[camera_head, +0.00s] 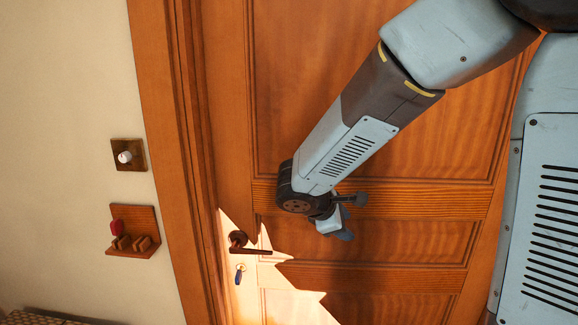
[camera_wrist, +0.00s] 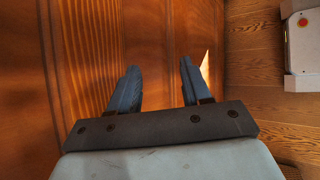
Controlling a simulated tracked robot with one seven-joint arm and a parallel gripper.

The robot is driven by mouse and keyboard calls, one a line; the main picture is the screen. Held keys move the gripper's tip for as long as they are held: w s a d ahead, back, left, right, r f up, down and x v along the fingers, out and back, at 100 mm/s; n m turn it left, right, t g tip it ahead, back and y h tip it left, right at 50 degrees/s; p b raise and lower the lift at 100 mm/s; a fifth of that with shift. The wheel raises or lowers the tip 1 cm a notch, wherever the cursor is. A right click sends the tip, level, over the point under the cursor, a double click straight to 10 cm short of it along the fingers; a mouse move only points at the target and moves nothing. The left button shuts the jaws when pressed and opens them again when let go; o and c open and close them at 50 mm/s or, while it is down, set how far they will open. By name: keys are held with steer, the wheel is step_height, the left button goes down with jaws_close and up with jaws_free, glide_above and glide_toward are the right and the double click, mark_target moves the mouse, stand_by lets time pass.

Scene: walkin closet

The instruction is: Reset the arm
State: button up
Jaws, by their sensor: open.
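My gripper (camera_head: 347,217) hangs at the end of my arm in front of a brown wooden door (camera_head: 380,241). In the wrist view my gripper (camera_wrist: 157,84) shows two dark fingers spread apart with nothing between them. Beyond the fingers are the door's wood panels and a wooden floor (camera_wrist: 258,72). In the head view the gripper is to the right of the dark door handle (camera_head: 240,241) and apart from it. The arm reaches down and left from the upper right.
On the pale wall to the left are a small wooden plate with a white knob (camera_head: 125,157) and a wooden holder (camera_head: 133,238) with a red item. A woven item (camera_head: 50,317) shows at the lower left.

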steer(key=s+d+r+m+y, duration=0.3)
steer(key=s+d+r+m, duration=0.2)
steer(key=s+m, duration=0.3)
steer(key=s+d+r+m+y, duration=0.4)
steer(key=s+m, duration=0.4)
steer(key=s, duration=0.2)
step_height(320, 180, up, 3)
steer(key=shift+s+d+f+m, duration=0.1)
steer(key=shift+s+d+m, duration=0.2)
steer(key=shift+d, duration=0.4)
